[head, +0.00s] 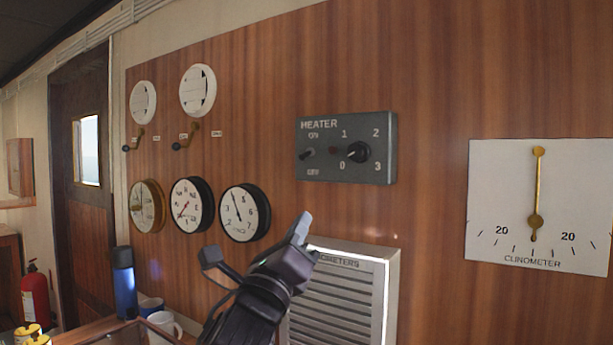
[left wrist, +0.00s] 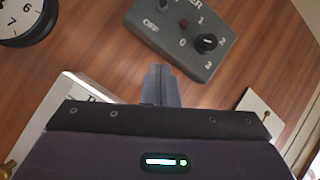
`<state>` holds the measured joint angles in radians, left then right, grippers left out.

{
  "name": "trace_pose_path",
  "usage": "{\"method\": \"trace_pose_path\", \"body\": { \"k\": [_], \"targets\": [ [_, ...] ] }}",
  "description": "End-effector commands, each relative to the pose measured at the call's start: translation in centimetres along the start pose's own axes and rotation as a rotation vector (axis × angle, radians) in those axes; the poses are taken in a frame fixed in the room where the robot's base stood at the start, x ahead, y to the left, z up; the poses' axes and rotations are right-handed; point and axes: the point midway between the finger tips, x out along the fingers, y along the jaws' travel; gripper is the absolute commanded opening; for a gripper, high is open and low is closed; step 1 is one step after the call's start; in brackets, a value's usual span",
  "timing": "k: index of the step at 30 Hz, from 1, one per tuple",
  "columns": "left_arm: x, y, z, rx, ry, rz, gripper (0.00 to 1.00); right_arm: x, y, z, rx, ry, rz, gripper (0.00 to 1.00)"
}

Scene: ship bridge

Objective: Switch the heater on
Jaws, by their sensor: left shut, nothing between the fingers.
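The heater panel (head: 345,172) is a grey box on the wood wall, labelled HEATER. At its left is a small toggle switch (head: 307,154) between ON above and OFF below; I cannot tell clearly which way its lever leans. Next to it are a dark red lamp (head: 332,151) and a black knob (head: 358,152) with marks 0 to 3. My left gripper (head: 302,226) is shut and empty, below the panel and apart from it. In the left wrist view its closed fingers (left wrist: 161,85) point towards the panel (left wrist: 185,40), whose upper part is cut off. My right gripper is not in view.
A white louvred box (head: 345,290) is on the wall below the panel, close to my left gripper. Round gauges (head: 245,213) are to the left, a clinometer (head: 540,205) to the right. A blue flask (head: 123,280) and mugs (head: 165,322) stand lower left.

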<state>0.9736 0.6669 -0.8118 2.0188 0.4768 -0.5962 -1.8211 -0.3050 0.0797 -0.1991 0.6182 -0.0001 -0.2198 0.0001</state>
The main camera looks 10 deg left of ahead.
Motion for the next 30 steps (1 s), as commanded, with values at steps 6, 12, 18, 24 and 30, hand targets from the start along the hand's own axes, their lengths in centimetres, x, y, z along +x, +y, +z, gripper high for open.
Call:
{"method": "trace_pose_path", "body": {
  "k": [6,12,18,24,30],
  "targets": [
    [0.5,-0.1,0.1,-0.003,0.000,0.000,0.00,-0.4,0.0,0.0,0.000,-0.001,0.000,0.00],
    [3.7,-0.3,0.4,-0.004,-0.001,0.002,0.00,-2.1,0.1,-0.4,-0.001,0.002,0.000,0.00],
    [8.2,-0.4,0.4,-0.004,0.001,0.002,0.00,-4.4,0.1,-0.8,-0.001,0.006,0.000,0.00],
    [10.7,-0.2,1.8,-0.002,-0.001,0.001,0.00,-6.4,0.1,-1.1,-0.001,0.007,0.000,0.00],
    [11.0,-0.1,3.6,-0.003,0.000,0.002,0.00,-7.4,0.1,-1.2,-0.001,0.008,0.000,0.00]
  ]
}}
